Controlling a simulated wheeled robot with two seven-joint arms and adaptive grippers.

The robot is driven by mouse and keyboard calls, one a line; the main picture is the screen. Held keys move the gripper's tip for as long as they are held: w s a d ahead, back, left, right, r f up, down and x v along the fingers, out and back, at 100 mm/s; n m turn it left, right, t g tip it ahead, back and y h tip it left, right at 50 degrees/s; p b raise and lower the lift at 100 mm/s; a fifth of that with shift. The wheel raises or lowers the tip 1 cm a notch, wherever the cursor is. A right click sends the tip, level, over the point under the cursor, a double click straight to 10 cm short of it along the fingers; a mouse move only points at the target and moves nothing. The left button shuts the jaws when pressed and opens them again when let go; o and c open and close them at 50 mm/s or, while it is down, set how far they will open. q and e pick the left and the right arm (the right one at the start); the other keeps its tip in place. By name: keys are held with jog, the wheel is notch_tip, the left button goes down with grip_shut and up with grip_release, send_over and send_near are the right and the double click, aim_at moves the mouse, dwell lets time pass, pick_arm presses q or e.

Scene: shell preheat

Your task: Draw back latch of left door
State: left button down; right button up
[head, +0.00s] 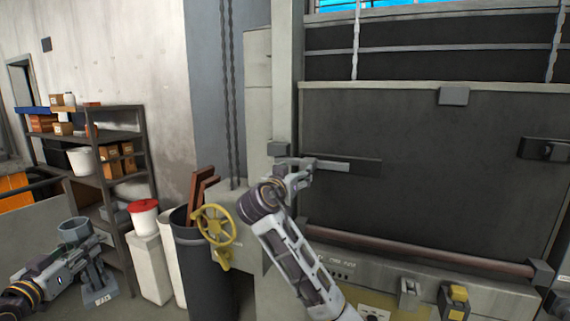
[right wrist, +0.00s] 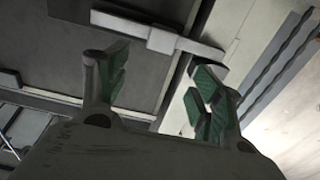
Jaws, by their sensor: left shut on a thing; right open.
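The large dark door panel (head: 430,180) fills the right of the head view. At its left edge is a latch with a pale bar (head: 345,165) on a dark plate. The latch bar (right wrist: 125,22) also shows in the right wrist view, crossing the seam at the panel's edge. My right gripper (head: 300,168) is at the left end of this latch, its green-padded fingers (right wrist: 152,80) spread with nothing between them. The bar appears just beyond the fingertips; contact cannot be told. My left gripper (head: 75,255), low at left, is shut on a grey device with a cup-like top (head: 73,229).
Another latch (head: 545,149) is at the panel's right. A horizontal rail (head: 420,249) runs below the panel. A yellow handwheel (head: 216,225) and a dark bin (head: 200,275) stand left of my right arm. A loaded shelf (head: 120,135) is at the back left.

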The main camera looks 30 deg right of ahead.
aim_at(68, 240)
pick_arm(q)
jog(key=shift+r, duration=0.15)
pick_arm(e)
jog(key=shift+d, duration=0.1)
pick_arm(q)
notch_tip(68, 240, up, 3)
jog(key=p, duration=0.3)
jog(key=shift+r+p, duration=0.2)
jog(key=shift+p, duration=0.1)
pick_arm(e)
jog(key=x, duration=0.9)
jog(key=shift+w+d+r, duration=0.1)
jog(key=shift+w, duration=0.1)
pick_arm(q)
jog(key=shift+r+p, duration=0.35)
jog(key=shift+p, duration=0.05)
pick_arm(e)
jog(key=shift+x, duration=1.2)
